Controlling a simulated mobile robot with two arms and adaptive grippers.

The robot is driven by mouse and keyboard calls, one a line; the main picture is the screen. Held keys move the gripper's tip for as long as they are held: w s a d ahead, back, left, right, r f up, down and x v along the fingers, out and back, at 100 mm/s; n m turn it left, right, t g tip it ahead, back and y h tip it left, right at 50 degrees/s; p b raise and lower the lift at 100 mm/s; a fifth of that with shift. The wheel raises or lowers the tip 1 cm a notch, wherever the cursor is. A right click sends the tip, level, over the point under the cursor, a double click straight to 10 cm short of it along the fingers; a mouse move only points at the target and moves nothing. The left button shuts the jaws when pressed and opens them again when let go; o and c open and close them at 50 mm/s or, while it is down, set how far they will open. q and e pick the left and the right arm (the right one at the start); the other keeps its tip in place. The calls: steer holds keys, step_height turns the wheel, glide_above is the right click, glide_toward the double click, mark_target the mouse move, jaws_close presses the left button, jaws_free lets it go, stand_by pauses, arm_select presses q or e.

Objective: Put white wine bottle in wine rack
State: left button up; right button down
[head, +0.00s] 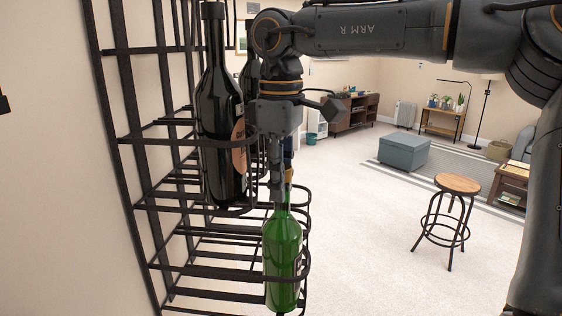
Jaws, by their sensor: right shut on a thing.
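The white wine bottle (282,245) is green glass with a yellowish neck top and stands upright in the lower middle. My right gripper (280,185) points down and is shut on its neck. The black wire wine rack (122,95) is fixed along the wall on the left. The bottle's lower body is at one of the rack's lower front loops, and the loop's wire shows beside and across it. I cannot tell whether its base rests on anything. My left gripper is out of view.
A dark wine bottle (222,120) stands upright in a higher loop of the rack, close left of my right gripper. Another dark bottle shows partly behind it. A round wooden stool (457,184) stands on the open floor to the right, with a grey ottoman (404,153) farther back.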

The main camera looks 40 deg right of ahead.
stand_by(0.3)
steer(key=c, duration=1.1)
jaws_free()
steer(key=shift+f, duration=0.1)
step_height(320, 180, up, 12)
steer(key=shift+r, duration=0.15)
